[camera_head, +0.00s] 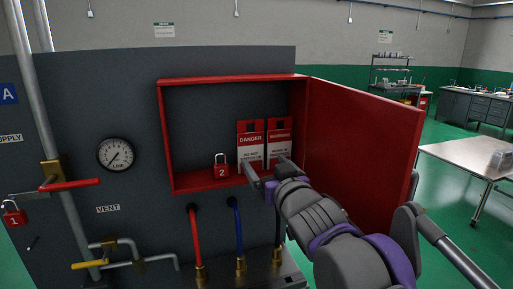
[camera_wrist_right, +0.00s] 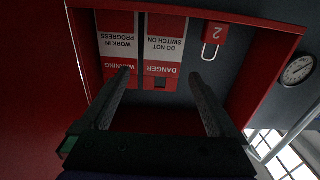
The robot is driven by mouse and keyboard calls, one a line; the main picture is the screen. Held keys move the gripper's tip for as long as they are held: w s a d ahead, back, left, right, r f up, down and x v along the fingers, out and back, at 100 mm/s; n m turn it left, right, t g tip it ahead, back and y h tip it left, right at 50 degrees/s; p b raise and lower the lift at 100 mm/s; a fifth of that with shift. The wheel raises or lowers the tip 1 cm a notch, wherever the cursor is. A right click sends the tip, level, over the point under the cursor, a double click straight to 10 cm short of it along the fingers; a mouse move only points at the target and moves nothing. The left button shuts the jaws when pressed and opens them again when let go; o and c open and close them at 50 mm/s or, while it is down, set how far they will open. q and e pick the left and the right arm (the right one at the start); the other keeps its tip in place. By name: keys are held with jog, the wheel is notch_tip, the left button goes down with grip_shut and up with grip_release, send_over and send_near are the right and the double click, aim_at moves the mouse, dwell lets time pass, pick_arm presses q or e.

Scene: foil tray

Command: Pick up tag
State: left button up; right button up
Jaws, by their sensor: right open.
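Two red-and-white tags hang side by side in the open red cabinet. The DANGER tag (camera_head: 250,137) is on the left and the WARNING tag (camera_head: 279,137) is on the right. My right gripper (camera_head: 265,168) is in front of their lower parts, open and empty. The right wrist view is upside down; there the DANGER tag (camera_wrist_right: 165,42) shows between my open fingers (camera_wrist_right: 158,75), and the WARNING tag (camera_wrist_right: 115,38) lies beyond the left finger. Whether the fingers touch a tag cannot be told. My left gripper is not in view.
A red padlock marked 2 (camera_head: 221,167) stands on the cabinet floor left of the tags. The cabinet door (camera_head: 355,150) stands open on the right, close to my arm. A padlock marked 1 (camera_head: 14,214) hangs at far left. Red and blue hoses (camera_head: 195,235) run below.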

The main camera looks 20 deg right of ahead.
aim_at(251, 149)
jog(key=w, duration=0.5)
jog(key=shift+a+r+p, duration=0.1)
jog(key=shift+a+p, duration=0.25)
jog(key=shift+a, duration=0.05)
jog(key=shift+w, duration=0.25)
jog(key=w+p, duration=0.1)
jog(key=w, duration=0.2)
jog(key=shift+w+r, duration=0.1)
jog(key=shift+w, duration=0.2)
jog(key=shift+w+a, duration=0.1)
jog(key=shift+w, duration=0.25)
jog(key=shift+w+f, duration=0.35)
jog(key=shift+w, duration=0.25)
jog(key=shift+s+r, duration=0.1)
jog(key=shift+s, duration=0.15)
jog(key=shift+c, duration=0.7)
jog(key=shift+s, duration=0.1)
jog(key=shift+c, duration=1.3)
jog(key=c, duration=0.6)
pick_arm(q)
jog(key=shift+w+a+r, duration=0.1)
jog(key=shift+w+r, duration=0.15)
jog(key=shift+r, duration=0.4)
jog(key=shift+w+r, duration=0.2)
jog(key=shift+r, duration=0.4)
